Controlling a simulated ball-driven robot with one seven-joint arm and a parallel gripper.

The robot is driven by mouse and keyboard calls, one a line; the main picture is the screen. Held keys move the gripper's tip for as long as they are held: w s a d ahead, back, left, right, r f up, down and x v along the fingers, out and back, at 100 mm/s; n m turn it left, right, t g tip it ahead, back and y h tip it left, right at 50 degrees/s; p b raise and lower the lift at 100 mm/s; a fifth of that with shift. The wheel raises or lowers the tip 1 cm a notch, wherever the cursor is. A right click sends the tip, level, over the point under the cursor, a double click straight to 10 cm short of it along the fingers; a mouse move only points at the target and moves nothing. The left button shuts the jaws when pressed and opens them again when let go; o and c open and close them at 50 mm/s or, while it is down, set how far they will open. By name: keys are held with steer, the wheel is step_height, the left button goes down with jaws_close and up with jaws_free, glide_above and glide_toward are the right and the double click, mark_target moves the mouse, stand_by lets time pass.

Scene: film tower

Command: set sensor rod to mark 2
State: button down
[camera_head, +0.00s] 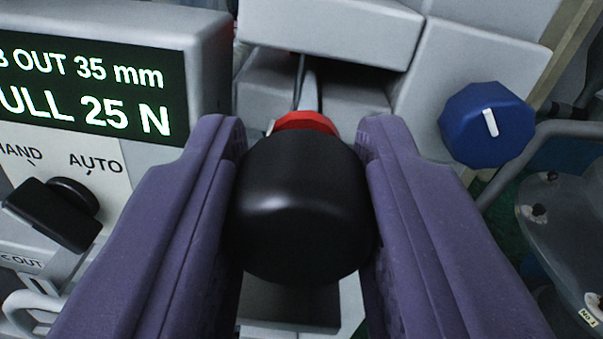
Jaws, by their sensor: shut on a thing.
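The sensor rod shows as a thin metal shaft (309,90) coming out of a slot in the grey housing, with a red collar (306,122) and a black knob (300,205) on its near end. My gripper (303,185) has its two purple fingers on either side of the black knob and is shut on it. The rod's marks cannot be made out; the knob and collar hide part of the shaft. A display (85,90) at the left reads "OUT 35 mm" and "PULL 25 N", its left edge cut off.
A black selector switch (55,212) by HAND and AUTO labels sits at the left. A blue knob (487,124) with a white pointer is right of my gripper. Grey housing blocks (330,28) stand above the shaft. A curved grey pipe (545,135) and a grey part (570,220) lie at the right.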

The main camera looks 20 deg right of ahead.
steer(key=shift+s, duration=0.15)
steer(key=c, duration=0.8)
jaws_free()
steer(key=v, duration=0.7)
steer(key=shift+s+a+b, duration=0.1)
steer(key=shift+s+b, duration=0.15)
steer(key=shift+b, duration=0.05)
